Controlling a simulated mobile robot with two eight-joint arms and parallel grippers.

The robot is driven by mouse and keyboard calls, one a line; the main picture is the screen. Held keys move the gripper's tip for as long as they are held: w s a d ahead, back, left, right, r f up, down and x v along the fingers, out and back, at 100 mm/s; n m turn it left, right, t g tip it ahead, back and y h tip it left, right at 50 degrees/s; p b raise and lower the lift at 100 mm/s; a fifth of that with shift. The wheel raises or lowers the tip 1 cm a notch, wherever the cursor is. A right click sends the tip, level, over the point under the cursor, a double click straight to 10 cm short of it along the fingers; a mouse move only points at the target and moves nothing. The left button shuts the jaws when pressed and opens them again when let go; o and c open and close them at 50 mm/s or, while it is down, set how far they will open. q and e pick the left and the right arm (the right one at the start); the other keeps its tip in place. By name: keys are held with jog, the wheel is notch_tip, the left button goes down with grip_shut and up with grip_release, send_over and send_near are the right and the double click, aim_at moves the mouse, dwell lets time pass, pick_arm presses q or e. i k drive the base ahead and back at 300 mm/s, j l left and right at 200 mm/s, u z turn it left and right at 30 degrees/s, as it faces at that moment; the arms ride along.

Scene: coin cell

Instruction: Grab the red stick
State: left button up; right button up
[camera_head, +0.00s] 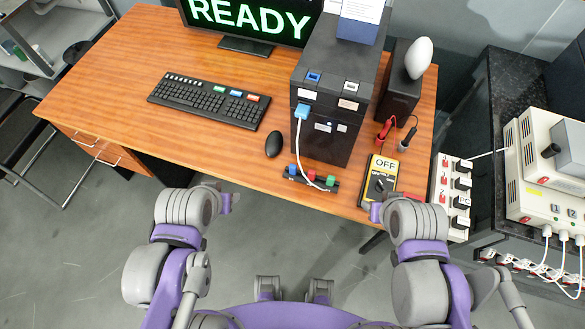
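A red probe (386,128) also lies further back, next to a black probe (407,138). My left gripper (229,201) is in front of the table edge, left of the rack. My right gripper (374,211) is near the table edge, right of the rack and close below the yellow meter. Both are apart from the red piece; their fingers are too small to judge.
A yellow meter (378,182) marked OFF lies right of the rack. A black box (330,95) with a blue plug (301,111) and white cable stands behind; the cable reaches down to the rack. A mouse (274,144) and keyboard (210,100) are left. Table front left is clear.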

aim_at(312, 173)
jog(key=k+l+u, duration=0.1)
jog(key=u, duration=0.3)
jog(key=k+u, duration=0.2)
jog(key=u, duration=0.15)
jog(key=k+u, duration=0.15)
jog(key=u, duration=0.25)
